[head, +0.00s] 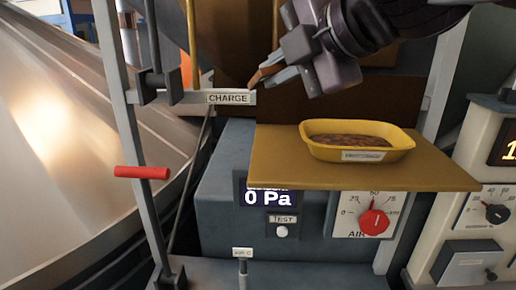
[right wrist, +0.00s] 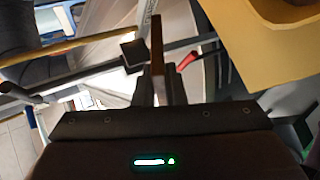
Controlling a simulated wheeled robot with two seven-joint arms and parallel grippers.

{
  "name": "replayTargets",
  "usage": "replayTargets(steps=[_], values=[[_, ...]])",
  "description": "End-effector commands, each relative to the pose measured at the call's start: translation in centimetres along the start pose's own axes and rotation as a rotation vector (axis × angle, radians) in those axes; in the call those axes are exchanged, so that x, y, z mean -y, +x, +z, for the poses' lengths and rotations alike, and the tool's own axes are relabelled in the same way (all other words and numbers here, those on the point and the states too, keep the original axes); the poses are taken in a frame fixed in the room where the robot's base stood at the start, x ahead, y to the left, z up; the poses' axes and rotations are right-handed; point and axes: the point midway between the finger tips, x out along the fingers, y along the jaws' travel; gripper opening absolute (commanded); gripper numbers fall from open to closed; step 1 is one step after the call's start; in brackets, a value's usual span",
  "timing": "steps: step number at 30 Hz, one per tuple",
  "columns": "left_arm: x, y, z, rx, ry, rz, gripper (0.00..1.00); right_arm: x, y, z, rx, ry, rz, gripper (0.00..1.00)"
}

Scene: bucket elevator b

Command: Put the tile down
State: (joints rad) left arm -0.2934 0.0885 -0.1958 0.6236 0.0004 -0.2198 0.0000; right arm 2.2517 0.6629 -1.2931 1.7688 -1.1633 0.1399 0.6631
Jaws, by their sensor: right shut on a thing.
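My right gripper (head: 266,77) comes in from the upper right in the head view. It is shut on a thin brown tile (head: 255,79), whose end sticks out past the fingertips. The tile is in the air, above the left part of the yellow shelf and close to the bar labelled CHARGE (head: 229,98). In the right wrist view the tile (right wrist: 157,45) shows edge-on between the two fingers (right wrist: 160,90). My left gripper is not in view.
A yellow tray (head: 316,141) with brown pieces stands on the yellow shelf (head: 275,168); the shelf's left part is bare. Below are a 0 Pa display (head: 268,198) and a red-knobbed dial (head: 373,222). A red-handled lever (head: 141,172) and a large metal cone (head: 60,130) lie left.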

Motion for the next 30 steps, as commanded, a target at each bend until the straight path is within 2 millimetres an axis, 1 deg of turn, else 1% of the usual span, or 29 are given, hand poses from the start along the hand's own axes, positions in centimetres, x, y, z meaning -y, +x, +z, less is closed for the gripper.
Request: replayTargets(steps=[5,8,12,16,20,22,25,30], values=[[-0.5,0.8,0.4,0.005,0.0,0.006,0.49,0.8,0.4,0.0,0.001,-0.001,0.001,0.0],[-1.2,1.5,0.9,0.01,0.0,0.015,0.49,1.7,0.9,0.0,0.001,-0.001,0.001,0.0],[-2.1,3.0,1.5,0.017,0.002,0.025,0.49,3.3,1.8,0.1,0.002,-0.001,0.001,0.0],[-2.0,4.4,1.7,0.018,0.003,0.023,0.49,5.1,2.7,0.1,0.002,0.0,0.001,0.0],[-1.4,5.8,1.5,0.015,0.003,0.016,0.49,6.7,3.6,0.0,0.002,-0.001,0.002,0.0],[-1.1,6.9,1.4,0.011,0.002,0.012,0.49,7.7,4.2,0.0,-0.002,0.001,0.001,0.0],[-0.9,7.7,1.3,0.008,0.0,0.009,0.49,8.4,4.6,0.0,-0.001,0.001,0.001,0.0],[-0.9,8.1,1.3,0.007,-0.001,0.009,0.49,8.8,4.8,0.0,0.0,0.0,0.002,0.0]])
